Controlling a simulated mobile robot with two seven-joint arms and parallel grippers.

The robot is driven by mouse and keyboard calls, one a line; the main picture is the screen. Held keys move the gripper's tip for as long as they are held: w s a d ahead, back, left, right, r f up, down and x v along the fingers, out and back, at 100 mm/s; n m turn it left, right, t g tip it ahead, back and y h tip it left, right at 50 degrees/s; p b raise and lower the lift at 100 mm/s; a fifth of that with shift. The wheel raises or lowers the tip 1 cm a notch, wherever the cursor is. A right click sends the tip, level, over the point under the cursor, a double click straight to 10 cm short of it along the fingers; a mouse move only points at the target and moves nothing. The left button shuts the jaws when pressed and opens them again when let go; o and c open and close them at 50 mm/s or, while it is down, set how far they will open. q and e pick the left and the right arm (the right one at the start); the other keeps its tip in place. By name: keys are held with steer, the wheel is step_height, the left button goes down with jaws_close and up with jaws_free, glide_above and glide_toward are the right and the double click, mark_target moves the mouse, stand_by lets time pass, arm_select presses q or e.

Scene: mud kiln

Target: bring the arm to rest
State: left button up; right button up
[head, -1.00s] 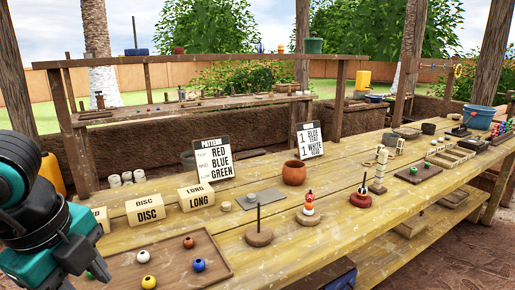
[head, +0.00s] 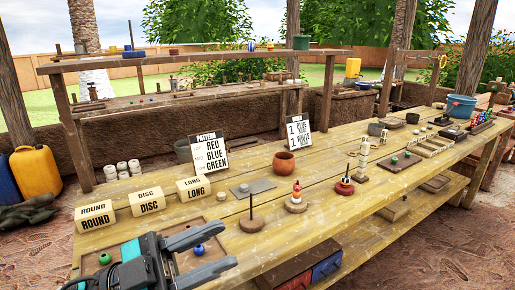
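My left gripper (head: 227,246) is at the bottom of the head view, above the front left of the wooden table (head: 330,205). Its two dark fingers point right and stand apart, with nothing held between them. It partly covers a wooden tray (head: 228,236). The blue bead shows through the gap between the fingers. My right gripper is not in view.
Wooden blocks marked ROUND (head: 96,219), DISC (head: 147,201) and LONG (head: 194,188) stand behind the tray. An empty peg on a round base (head: 252,225) stands to the right, beside a peg with stacked beads (head: 296,200). A clay pot (head: 284,163) stands farther back.

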arm_select(q)
steer(key=w+a+f+n+t+y+p, duration=0.1)
steer(key=w+a+f+n+t+y, duration=0.25)
steer(key=f+n+t+y, duration=0.35)
steer(key=w+a+f+n+t+y+p, duration=0.1)
steer(key=w+a+f+n+t+y, duration=0.2)
steer(key=a+f+n+t+y, duration=0.35)
steer(key=s+f+n+g+y+p, duration=0.1)
steer(key=s+f+n+g+y, duration=0.2)
steer(key=f, duration=0.6)
steer(key=s+a+f+n+g+y, duration=0.1)
steer(key=s+f+n+g+y, duration=0.2)
steer(key=s+f, duration=0.5)
steer(key=shift+s+a+f+g+y+p, duration=0.15)
steer(key=shift+a+f+g+y+p, duration=0.1)
steer(key=shift+f+g+y+p, duration=0.35)
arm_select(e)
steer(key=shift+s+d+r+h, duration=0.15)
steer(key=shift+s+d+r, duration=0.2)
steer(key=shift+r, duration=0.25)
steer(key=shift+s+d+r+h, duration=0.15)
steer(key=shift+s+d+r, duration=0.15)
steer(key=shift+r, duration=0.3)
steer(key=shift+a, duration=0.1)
